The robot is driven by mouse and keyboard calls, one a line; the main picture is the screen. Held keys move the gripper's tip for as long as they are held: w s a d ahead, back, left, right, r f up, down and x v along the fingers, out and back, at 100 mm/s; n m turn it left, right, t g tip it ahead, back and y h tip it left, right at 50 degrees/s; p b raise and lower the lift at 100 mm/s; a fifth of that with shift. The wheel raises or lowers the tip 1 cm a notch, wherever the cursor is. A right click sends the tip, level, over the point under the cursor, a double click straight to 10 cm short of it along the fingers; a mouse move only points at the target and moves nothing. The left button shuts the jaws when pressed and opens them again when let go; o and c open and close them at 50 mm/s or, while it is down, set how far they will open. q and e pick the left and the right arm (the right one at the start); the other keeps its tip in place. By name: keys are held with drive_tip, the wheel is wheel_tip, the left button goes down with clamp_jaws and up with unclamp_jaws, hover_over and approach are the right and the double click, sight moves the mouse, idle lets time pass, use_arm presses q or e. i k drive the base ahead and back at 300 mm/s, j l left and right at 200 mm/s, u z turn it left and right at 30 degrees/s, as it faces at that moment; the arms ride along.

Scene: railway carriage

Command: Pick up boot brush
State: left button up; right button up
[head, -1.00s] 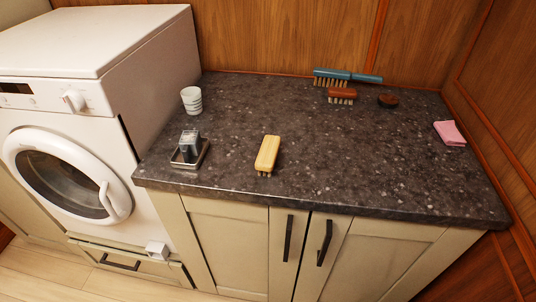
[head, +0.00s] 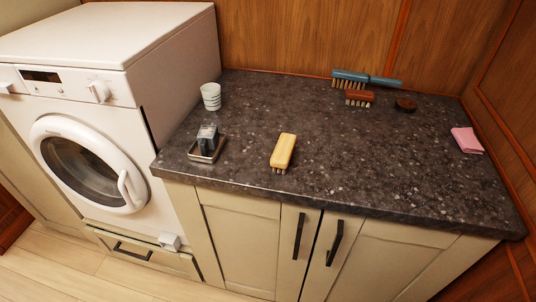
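Three brushes lie on the dark speckled countertop (head: 360,165); I cannot tell for certain which one is the boot brush. A yellow brush (head: 284,149) lies near the front edge, left of the middle, with bristles showing at its near end. A short reddish-brown brush (head: 360,96) with pale bristles lies at the back. A long blue-handled brush (head: 350,75) lies just behind it along the back wall. Neither of my grippers is in view.
A striped white cup (head: 211,96) and a small tray (head: 203,157) holding a grey block (head: 207,138) stand at the left. A dark round object (head: 405,103) and a pink cloth (head: 467,140) are at the right. A white washing machine (head: 80,120) adjoins the counter. The counter's middle is clear.

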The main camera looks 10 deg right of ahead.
sight(280, 159)
drive_tip(key=k+l+u, duration=0.15)
drive_tip(key=u, duration=0.25)
drive_tip(key=k+u, duration=0.4)
drive_tip(key=i+l, duration=0.05)
